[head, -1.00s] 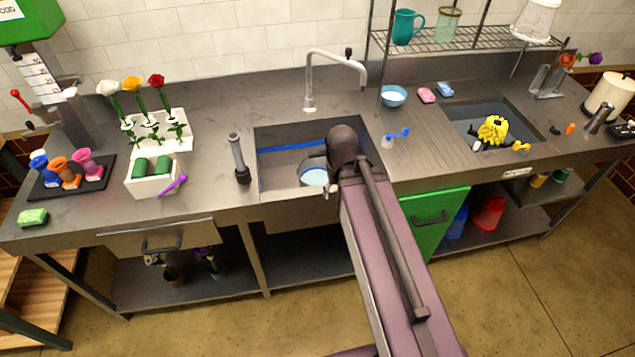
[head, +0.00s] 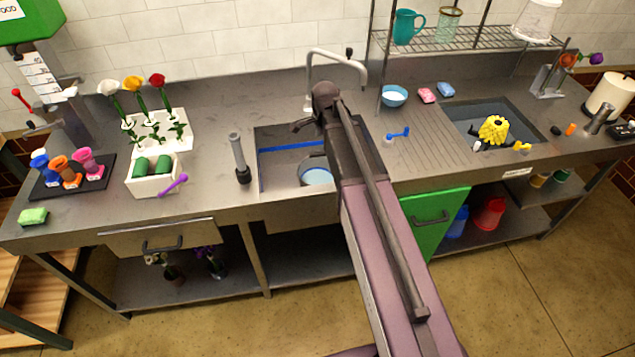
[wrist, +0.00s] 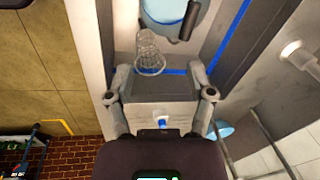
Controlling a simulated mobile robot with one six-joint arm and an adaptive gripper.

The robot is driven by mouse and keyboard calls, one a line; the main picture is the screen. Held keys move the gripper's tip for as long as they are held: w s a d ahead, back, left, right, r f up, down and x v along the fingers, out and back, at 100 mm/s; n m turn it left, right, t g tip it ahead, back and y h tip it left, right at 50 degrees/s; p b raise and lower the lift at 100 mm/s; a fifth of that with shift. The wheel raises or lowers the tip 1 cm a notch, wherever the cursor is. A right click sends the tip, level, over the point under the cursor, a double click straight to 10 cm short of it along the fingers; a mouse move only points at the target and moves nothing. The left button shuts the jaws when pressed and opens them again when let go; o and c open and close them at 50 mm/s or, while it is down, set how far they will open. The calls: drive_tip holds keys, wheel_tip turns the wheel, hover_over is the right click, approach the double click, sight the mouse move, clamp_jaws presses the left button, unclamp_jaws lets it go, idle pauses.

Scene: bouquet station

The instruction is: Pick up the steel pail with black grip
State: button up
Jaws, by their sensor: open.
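The steel pail (head: 313,161) stands in the left sink basin with pale blue contents showing inside. It is partly cut off at the top of the wrist view, where its black grip (wrist: 188,22) shows at the rim. My gripper (wrist: 160,72) is open, its two fingers spread, with the pail beyond the fingertips and not touched. In the head view my gripper (head: 303,125) is over the back of the basin, partly hidden by my arm. A clear ribbed cone-shaped thing (wrist: 149,52) shows between the fingertips and the pail; I cannot tell what it is.
The tap (head: 335,55) arches behind the basin (head: 275,170). A grey upright cylinder (head: 240,160) stands left of the basin. A blue-handled item (head: 397,134) and a blue bowl (head: 393,96) are to its right. The right sink holds a yellow thing (head: 494,129).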

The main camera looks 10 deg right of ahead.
sight(318, 153)
drive_tip(key=shift+w+m, duration=1.3)
drive_tip(key=shift+w, duration=0.55)
drive_tip(key=f+b, duration=0.2)
drive_tip(key=w+f+b, duration=0.1)
drive_tip(key=f+b, duration=0.5)
drive_tip(key=shift+w, duration=0.3)
drive_tip(key=shift+f, duration=0.2)
drive_tip(key=shift+w+f+b, duration=0.1)
drive_tip(key=shift+b, duration=0.3)
drive_tip(key=f+b, duration=0.1)
drive_tip(key=w+f+b, duration=0.1)
drive_tip(key=f+b, duration=0.1)
drive_tip(key=shift+w, duration=0.1)
drive_tip(key=shift+w+f+b, duration=0.15)
drive_tip(key=shift+f+b, duration=0.7)
drive_tip(key=shift+c, duration=0.2)
clamp_jaws()
